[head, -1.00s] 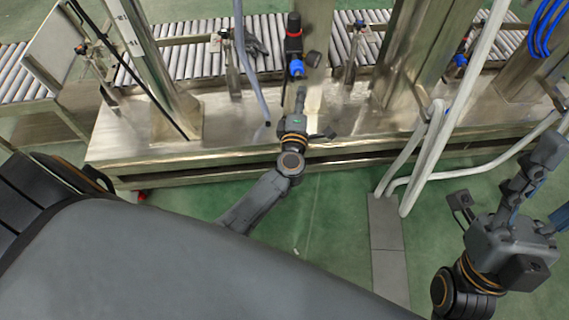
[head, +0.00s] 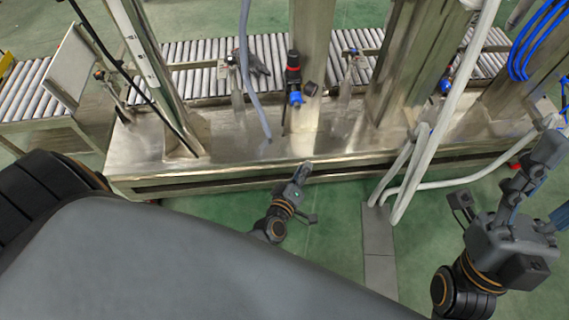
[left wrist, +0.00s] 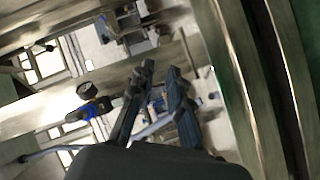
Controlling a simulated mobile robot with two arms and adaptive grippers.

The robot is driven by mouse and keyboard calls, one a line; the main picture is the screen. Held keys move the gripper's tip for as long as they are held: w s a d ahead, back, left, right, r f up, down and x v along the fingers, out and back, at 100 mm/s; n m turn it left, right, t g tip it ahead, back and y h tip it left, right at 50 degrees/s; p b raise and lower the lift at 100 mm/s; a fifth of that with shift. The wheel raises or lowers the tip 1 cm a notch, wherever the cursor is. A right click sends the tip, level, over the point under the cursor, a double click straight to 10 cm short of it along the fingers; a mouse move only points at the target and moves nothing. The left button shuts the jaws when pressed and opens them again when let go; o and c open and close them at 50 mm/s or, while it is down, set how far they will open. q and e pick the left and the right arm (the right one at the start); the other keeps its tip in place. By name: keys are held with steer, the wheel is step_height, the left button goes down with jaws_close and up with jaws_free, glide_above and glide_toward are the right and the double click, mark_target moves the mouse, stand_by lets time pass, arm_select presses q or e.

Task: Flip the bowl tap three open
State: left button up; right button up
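A dark upright fitting (head: 293,75) with a blue lower end (head: 295,98) is on the steel post in the head view. A black round knob (head: 310,88) is beside it. A similar blue part (left wrist: 90,110) and black knob (left wrist: 87,90) show in the left wrist view. I cannot tell which part is bowl tap three, or its setting. My left gripper (head: 304,168) is below the fitting, apart from it, by the bench's front edge. Its fingers (left wrist: 162,68) are a little apart and empty. My right gripper (head: 530,160) is far right; its finger gap is unclear.
The steel bench (head: 235,145) has a raised front edge close to my left gripper. Small taps with coloured parts (head: 230,58) stand behind it. A grey hose (head: 250,80) hangs left of the fitting. White pipes (head: 420,160) are at right.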

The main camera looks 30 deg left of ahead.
arm_select(q)
steer(key=s+f+m+g+h+p, duration=0.2)
steer(key=s+f+m+g+p, duration=0.3)
steer(key=s, duration=0.7)
step_height(320, 180, down, 4)
steer(key=m+p, duration=0.2)
steer(key=p, duration=0.1)
steer(key=shift+s+d+r+m+g+h, duration=0.25)
steer(key=shift+s+d+m+g+h, duration=0.05)
steer(key=shift+s+d+g, duration=0.1)
